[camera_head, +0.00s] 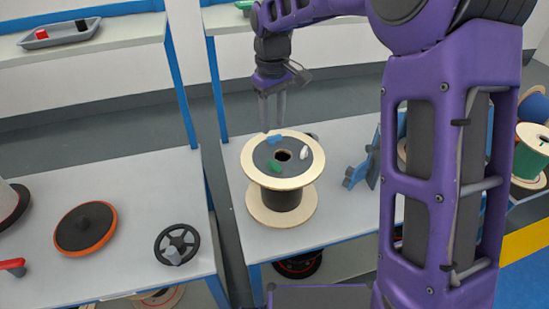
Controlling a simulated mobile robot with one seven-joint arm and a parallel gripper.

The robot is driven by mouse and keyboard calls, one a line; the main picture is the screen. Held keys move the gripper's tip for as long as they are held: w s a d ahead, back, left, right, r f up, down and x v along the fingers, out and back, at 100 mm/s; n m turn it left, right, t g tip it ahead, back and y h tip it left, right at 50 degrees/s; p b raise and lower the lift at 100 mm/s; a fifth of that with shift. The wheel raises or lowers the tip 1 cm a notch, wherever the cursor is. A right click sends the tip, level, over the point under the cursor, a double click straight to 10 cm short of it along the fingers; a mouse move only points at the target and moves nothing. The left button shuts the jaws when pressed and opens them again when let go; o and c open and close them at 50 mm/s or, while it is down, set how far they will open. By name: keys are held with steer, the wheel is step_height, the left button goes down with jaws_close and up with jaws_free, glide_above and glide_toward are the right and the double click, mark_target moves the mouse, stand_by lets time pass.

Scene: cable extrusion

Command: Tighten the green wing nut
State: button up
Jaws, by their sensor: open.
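The green wing nut (275,166) sits on the dark top disc of a cable spool (301,181), on its near-left side. A blue wing nut (274,139) is at the far side of the disc, and a white wing nut (304,153) is at the right. The spool has pale flanges and a dark wound core, and stands upright on the table. My gripper (272,125) points down, open and empty, just above the spool's far-left edge, behind the green wing nut. Whether its fingertips touch the spool cannot be told.
A blue and grey fixture (362,168) stands right of the spool. The left table holds an orange-rimmed disc (84,227), a black handwheel (178,243) and a red-handled item (12,264). A gap separates the two tables. My arm hides part of the right side.

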mark_target(273, 162)
step_height(273, 162, down, 13)
steer(key=shift+b, duration=0.9)
jaws_close()
